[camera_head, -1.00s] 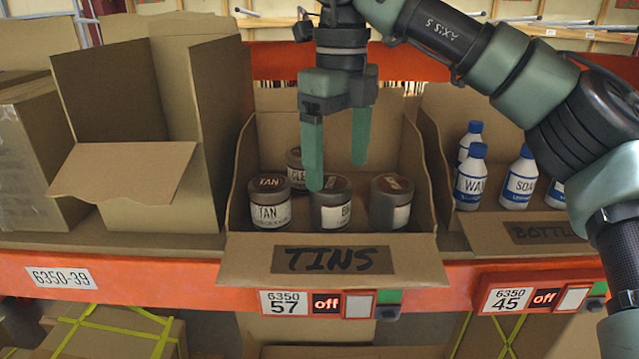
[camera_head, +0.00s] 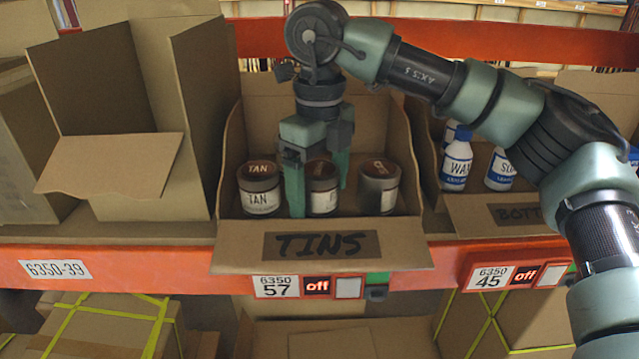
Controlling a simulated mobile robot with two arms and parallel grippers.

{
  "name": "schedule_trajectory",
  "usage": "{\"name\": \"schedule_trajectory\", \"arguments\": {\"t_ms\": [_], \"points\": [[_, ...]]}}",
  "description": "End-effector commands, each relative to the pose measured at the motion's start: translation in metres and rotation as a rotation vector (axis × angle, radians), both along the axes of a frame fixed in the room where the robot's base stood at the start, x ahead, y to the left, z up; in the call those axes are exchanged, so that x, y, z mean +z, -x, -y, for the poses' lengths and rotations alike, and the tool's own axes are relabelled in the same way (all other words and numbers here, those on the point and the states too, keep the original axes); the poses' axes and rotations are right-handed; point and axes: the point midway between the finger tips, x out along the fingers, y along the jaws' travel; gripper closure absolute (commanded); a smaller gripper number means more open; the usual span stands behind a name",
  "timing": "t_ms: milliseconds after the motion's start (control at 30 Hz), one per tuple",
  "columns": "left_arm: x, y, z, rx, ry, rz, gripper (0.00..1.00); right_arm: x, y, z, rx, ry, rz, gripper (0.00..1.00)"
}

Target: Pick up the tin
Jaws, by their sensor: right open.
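Several grey-brown tins with dark lids stand upright in the open cardboard box labelled "TINS" (camera_head: 417,250). The left tin (camera_head: 260,187) reads "TAN", the middle tin (camera_head: 323,200) is partly hidden by my gripper, and the right tin (camera_head: 379,188) stands apart from it. My right gripper (camera_head: 318,200) is open and points down into the box. One finger is between the left and middle tins, the other at the right side of the middle tin. I cannot tell whether the fingers touch it. My left gripper is not in view.
An open, empty-looking cardboard box (camera_head: 115,165) stands to the left. The orange shelf beam (camera_head: 150,268) runs along the front. The TINS box walls rise close around the gripper.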

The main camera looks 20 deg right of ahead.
Motion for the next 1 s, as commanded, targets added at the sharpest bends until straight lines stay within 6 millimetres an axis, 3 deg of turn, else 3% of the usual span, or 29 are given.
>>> {"name": "schedule_trajectory", "arguments": {"t_ms": [33, 267, 500, 633, 833, 1000], "points": [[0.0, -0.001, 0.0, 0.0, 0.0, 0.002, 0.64, 0.0, 0.0, 0.0, 0.0, 0.0, 0.0, 0.23], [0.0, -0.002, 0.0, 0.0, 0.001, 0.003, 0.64, 0.0, 0.0, 0.0, 0.0, 0.0, 0.0, 0.87], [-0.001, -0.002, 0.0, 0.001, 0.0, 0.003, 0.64, 0.001, 0.0, 0.0, 0.0, -0.001, 0.001, 0.88], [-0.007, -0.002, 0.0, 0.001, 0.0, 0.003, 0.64, 0.011, -0.001, 0.0, -0.002, -0.001, 0.003, 0.88], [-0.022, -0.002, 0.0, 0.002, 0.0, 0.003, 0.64, 0.05, 0.0, -0.001, 0.001, -0.001, 0.004, 0.88], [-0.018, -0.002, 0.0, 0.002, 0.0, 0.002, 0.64, 0.085, 0.0, 0.0, -0.002, 0.001, 0.003, 0.88]]}}
